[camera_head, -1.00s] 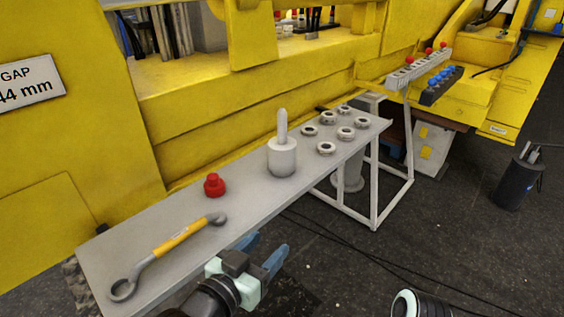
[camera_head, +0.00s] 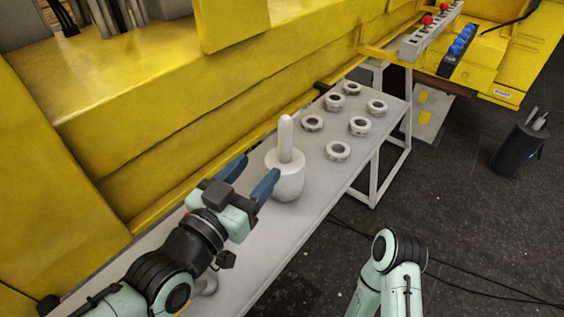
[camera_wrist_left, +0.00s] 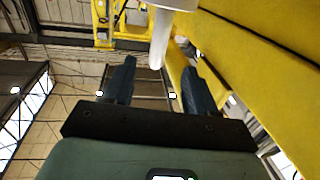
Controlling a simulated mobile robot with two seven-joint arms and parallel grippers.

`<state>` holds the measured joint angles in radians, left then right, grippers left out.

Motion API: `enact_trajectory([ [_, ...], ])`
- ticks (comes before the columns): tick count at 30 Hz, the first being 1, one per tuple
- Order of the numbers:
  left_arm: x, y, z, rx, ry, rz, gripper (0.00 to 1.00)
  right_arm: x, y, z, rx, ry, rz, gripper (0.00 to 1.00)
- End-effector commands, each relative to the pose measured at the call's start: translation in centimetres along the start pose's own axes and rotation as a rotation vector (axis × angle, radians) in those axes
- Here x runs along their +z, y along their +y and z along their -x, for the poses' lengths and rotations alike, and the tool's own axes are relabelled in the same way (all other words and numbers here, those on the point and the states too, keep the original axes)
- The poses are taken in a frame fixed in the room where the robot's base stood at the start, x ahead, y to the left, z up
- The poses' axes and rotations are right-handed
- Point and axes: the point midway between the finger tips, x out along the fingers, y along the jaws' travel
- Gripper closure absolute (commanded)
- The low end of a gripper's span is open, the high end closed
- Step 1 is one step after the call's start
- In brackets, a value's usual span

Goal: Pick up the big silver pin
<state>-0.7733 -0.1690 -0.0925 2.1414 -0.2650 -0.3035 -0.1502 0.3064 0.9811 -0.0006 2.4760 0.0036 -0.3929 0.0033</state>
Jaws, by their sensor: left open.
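The big silver pin (camera_head: 286,172) stands upright on the grey table, a thick round base with a narrower rounded shaft on top. It also shows in the left wrist view (camera_wrist_left: 161,32), between and beyond the fingers, partly cut off by the top edge. My left gripper (camera_head: 252,173) is open and empty just left of the pin, its blue fingers pointing towards it. One fingertip overlaps the pin's edge in the head view; I cannot tell whether they touch. My right arm shows at the bottom right of the head view, but its gripper is not visible.
Several silver rings (camera_head: 337,151) lie on the table beyond the pin. The long grey table (camera_head: 305,225) runs along a yellow machine wall (camera_head: 150,110) on its left. Racks with red and blue knobs (camera_head: 456,52) are at the far end. A dark bin (camera_head: 517,150) stands on the floor at right.

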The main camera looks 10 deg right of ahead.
Motion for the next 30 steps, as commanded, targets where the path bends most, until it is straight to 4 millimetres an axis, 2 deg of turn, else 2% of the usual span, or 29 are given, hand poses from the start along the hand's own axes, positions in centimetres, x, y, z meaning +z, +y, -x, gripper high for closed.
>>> enact_trajectory([
  [3, 0.0, 0.1, -2.6, 0.002, -0.003, -0.001, 0.43, 0.2, -0.1, 0.4, 0.001, -0.005, -0.001, 0.57],
  [7, 0.0, 0.1, -4.7, 0.001, -0.002, -0.001, 0.43, 0.3, -0.1, 0.6, 0.002, -0.009, -0.001, 0.57],
  [14, -0.1, 0.0, -6.2, 0.000, 0.000, -0.001, 0.43, 0.4, -0.1, 0.8, 0.003, -0.012, -0.001, 0.57],
  [24, -0.4, 0.0, -10.7, 0.000, 0.000, -0.001, 0.43, 0.3, -0.6, 2.0, 0.001, -0.008, 0.001, 0.57],
  [30, -0.3, 0.0, -11.1, 0.000, 0.001, -0.001, 0.43, 0.3, -0.6, 2.0, 0.001, -0.008, 0.001, 0.57],
])
